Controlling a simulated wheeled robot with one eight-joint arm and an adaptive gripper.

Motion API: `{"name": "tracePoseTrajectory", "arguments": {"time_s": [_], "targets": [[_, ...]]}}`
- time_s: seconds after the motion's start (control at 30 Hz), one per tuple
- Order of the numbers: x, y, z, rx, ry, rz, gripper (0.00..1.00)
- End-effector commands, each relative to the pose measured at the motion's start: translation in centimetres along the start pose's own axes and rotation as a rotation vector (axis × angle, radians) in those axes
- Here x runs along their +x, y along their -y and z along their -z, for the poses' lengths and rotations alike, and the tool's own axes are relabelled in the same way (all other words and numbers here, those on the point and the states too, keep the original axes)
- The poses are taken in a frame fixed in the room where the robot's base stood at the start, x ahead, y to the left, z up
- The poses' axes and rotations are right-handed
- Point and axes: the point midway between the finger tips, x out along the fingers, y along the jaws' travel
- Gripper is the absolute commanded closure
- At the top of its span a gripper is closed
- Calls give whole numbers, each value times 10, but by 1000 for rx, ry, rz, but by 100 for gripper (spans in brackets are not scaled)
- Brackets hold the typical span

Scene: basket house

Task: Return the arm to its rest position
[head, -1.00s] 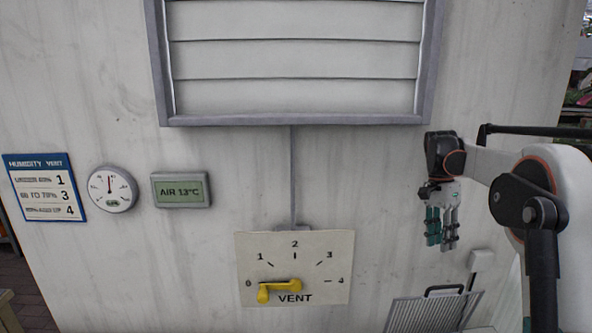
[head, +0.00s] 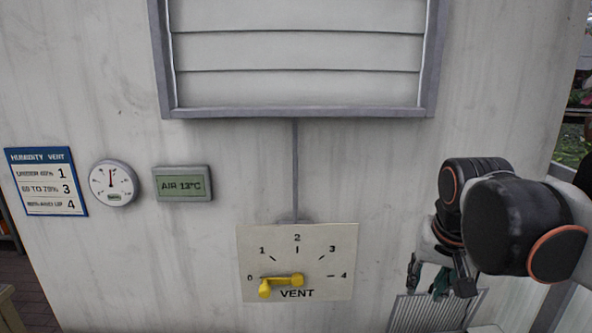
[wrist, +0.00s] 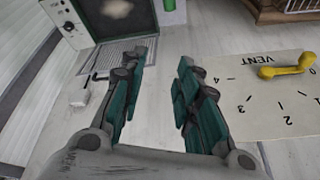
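My arm reaches in from the right in the head view, bent, with dark joints in front of the wall. My gripper (head: 437,280) hangs low at the right, partly hidden by my own arm links. In the wrist view my gripper (wrist: 160,75) has its two teal fingers spread apart with nothing between them. It is open and clear of the wall dial. The vent dial plate (head: 322,262) is to the left of the gripper, with its yellow handle (head: 281,285) lying sideways, its knobbed end toward 0.
A closed slatted vent (head: 296,52) is high on the wall. A humidity card (head: 47,182), a round gauge (head: 113,184) and an air display (head: 182,184) hang at left. A grey ribbed panel (head: 410,312) is below my gripper.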

Motion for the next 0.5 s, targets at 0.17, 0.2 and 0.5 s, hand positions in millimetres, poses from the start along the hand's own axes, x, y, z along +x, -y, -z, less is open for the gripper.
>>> {"name": "tracePoseTrajectory", "arguments": {"time_s": [0.17, 0.2, 0.5], "targets": [[8, 1, -55, -137, -95, 51, 70], [10, 0, -66, -167, -116, 61, 70], [31, -1, -122, -327, -240, 107, 70]]}}
